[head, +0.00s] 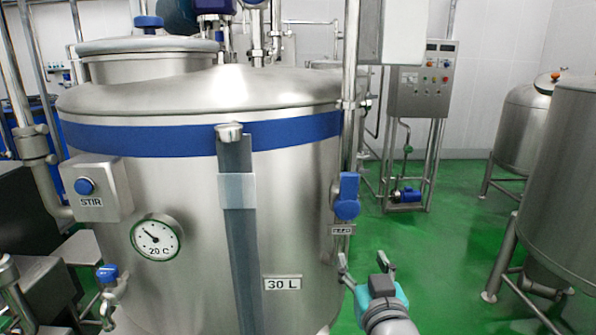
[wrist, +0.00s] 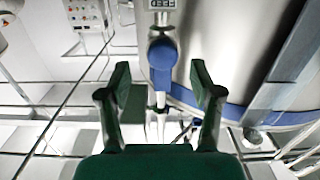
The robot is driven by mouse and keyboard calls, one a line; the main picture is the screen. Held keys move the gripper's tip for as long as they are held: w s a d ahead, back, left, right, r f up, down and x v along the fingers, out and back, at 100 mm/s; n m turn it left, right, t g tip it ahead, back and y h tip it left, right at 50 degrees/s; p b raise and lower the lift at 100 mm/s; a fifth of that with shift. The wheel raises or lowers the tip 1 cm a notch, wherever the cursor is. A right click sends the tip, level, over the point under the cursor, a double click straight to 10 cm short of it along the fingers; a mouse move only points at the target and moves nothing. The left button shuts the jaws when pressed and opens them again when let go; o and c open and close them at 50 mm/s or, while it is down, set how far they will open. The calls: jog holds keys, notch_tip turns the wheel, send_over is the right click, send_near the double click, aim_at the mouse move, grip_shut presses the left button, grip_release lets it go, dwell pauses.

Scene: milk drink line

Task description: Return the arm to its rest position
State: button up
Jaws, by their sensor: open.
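My gripper (head: 366,267) is open and empty at the lower middle right of the head view, near the right side of the large steel tank (head: 190,190). In the wrist view its two fingers (wrist: 157,95) stand apart. A blue valve handle (head: 347,196) on a vertical pipe is above my gripper in the head view. In the wrist view the blue handle (wrist: 162,60) shows beyond and between the fingers, apart from them as far as I can tell.
The tank carries a STIR button box (head: 95,187), a dial gauge (head: 156,239) and a 30 L label (head: 283,283). A control panel (head: 424,80) stands behind. Another steel tank (head: 560,190) is at the right. Green floor (head: 440,245) between the tanks is clear.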

jog(key=s+d+f+g, duration=0.1)
jog(key=s+d+f, duration=0.1)
jog(key=s+f, duration=0.85)
jog(key=s+d+f, duration=0.1)
jog(key=s+f, duration=0.6)
jog(key=f, duration=0.6)
jog(key=s+d+f+g, duration=0.1)
jog(key=s+f, duration=0.1)
jog(key=s, duration=1.1)
jog(key=s+d+f, duration=0.1)
jog(key=s, duration=1.3)
jog(key=shift+s+f+m+g, duration=0.25)
jog(key=shift+f+m+g, duration=0.05)
jog(key=shift+f+g, duration=0.1)
